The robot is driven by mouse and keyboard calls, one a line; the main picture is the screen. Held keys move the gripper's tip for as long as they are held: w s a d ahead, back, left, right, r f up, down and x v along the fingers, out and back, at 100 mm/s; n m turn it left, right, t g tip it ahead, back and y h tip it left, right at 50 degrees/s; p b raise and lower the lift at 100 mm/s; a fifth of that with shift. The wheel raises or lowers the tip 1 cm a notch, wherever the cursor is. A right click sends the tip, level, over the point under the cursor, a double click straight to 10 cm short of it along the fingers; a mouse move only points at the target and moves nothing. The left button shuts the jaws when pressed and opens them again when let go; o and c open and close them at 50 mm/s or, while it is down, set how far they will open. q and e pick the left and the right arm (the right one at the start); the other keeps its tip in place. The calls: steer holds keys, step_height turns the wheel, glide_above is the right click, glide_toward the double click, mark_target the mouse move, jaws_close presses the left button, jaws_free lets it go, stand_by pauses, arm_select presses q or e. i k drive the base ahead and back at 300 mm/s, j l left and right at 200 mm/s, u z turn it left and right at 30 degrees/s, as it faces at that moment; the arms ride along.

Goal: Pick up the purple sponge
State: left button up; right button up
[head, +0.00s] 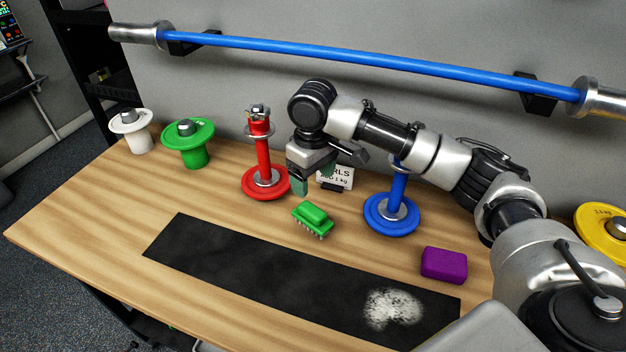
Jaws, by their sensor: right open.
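The purple sponge (444,265) is a small rounded block lying on the wooden table at the right, just beyond the right end of the black mat. My right gripper (314,178) reaches in from the right and hangs above the table, left of and farther back than the sponge. It is open, with nothing visible between its fingers, and points down near a green brush and a red stand. The sponge is clear of the gripper and fully visible. My left gripper is not in view.
A green brush (313,218) lies below the gripper. A black mat (250,260) with a white powder patch (392,308) covers the front. Green (188,141), white (131,127) and yellow (604,228) weights stand at the sides.

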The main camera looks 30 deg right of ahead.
mark_target(440, 264)
steer(key=k+j, duration=0.5)
steer(key=k, duration=0.15)
steer(key=k+j, duration=0.5)
steer(key=k, duration=0.2)
